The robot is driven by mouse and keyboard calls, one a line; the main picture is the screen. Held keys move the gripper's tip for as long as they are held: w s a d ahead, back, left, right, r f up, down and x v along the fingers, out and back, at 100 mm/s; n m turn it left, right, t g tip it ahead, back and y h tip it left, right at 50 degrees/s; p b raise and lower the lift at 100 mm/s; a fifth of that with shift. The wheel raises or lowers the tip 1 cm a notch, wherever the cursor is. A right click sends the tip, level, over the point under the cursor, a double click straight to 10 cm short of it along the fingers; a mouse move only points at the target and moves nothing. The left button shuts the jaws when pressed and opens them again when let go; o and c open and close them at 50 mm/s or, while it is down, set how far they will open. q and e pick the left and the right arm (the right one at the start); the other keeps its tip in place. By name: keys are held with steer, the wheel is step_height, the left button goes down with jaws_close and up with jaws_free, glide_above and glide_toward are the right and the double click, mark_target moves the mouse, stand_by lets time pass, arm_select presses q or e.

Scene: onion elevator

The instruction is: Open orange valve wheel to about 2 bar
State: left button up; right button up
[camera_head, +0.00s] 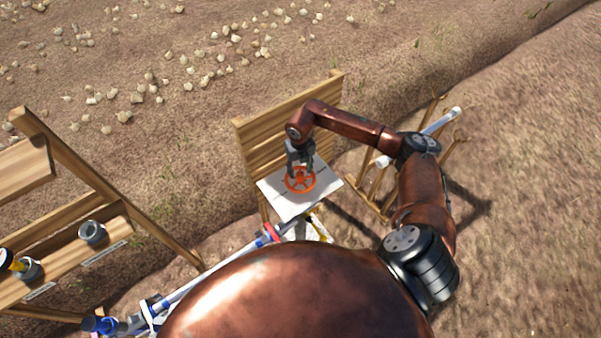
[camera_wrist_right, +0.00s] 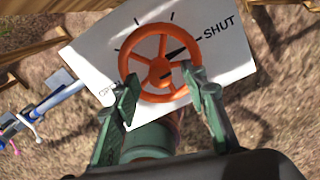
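The orange valve wheel (camera_head: 300,180) sits on a white plate (camera_head: 278,202) in front of a wooden board in the head view. In the right wrist view the wheel (camera_wrist_right: 160,62) faces me, and the plate (camera_wrist_right: 232,62) carries dark tick marks and the word SHUT at the upper right. A dark pointer on the wheel points up and right, toward the SHUT side. My right gripper (camera_wrist_right: 163,90) is open, with its fingers on either side of the wheel's near part. Whether the fingers touch the rim is unclear. My left gripper is not in view. No pressure gauge is readable.
A wooden rack (camera_head: 65,250) with grey cups stands at the left. A blue and white pipe (camera_head: 215,270) runs to the valve from the lower left. A wooden stand with a white tube (camera_head: 440,122) is at the right. Pale onions lie on the soil behind.

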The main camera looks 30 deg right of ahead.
mark_target(300, 173)
steer(key=shift+f, duration=1.5)
steer(key=shift+c, duration=0.3)
jaws_close()
